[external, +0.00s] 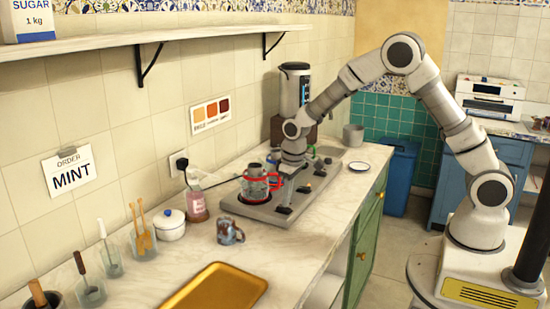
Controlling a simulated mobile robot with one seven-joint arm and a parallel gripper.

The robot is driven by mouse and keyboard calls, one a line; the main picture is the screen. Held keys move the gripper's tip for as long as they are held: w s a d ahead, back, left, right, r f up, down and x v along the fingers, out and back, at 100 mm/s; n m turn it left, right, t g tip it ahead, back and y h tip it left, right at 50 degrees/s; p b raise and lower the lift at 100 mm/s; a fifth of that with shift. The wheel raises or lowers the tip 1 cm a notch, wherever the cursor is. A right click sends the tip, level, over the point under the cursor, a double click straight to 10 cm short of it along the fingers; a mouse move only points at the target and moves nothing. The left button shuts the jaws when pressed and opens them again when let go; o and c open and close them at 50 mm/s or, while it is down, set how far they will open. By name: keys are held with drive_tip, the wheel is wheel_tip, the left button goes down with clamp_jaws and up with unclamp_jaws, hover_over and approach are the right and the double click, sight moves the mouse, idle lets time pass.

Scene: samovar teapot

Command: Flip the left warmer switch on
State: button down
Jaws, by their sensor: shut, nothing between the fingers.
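The warmer (265,213) is a flat grey unit on the marble counter. Several small dark knobs or switches lie along its front side; one dark switch (284,210) is near its left front, another (305,188) is farther right. Their on or off positions are too small to tell. A glass pot with a red handle (256,185) stands on the left part of the warmer. My gripper (291,167) points down over the warmer, right of the pot and behind the switches in the picture. It is shut and empty. Whether it touches anything is unclear.
A pink-labelled bottle (197,204), a white lidded bowl (171,227) and a patterned mug (229,232) stand left of the warmer. A gold tray (216,288) lies in front. A tall urn (295,88) stands behind.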

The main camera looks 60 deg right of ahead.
sight(289, 211)
wheel_tip(289, 211, up, 13)
drive_tip(key=s+p, duration=0.1)
drive_tip(key=s, duration=0.1)
drive_tip(key=shift+s+p, duration=0.2)
drive_tip(key=shift+p, duration=0.1)
drive_tip(key=shift+w+f, duration=0.1)
drive_tip(key=shift+w+t+b, duration=0.3)
drive_tip(key=shift+w+b, duration=0.2)
drive_tip(key=shift+w, duration=0.1)
drive_tip(key=f, duration=0.4)
drive_tip(key=w+f, duration=0.1)
drive_tip(key=f, duration=0.4)
drive_tip(key=w+f, duration=0.1)
drive_tip(key=f, duration=0.3)
drive_tip(key=shift+w+f+b, duration=0.25)
drive_tip(key=shift+b, duration=0.05)
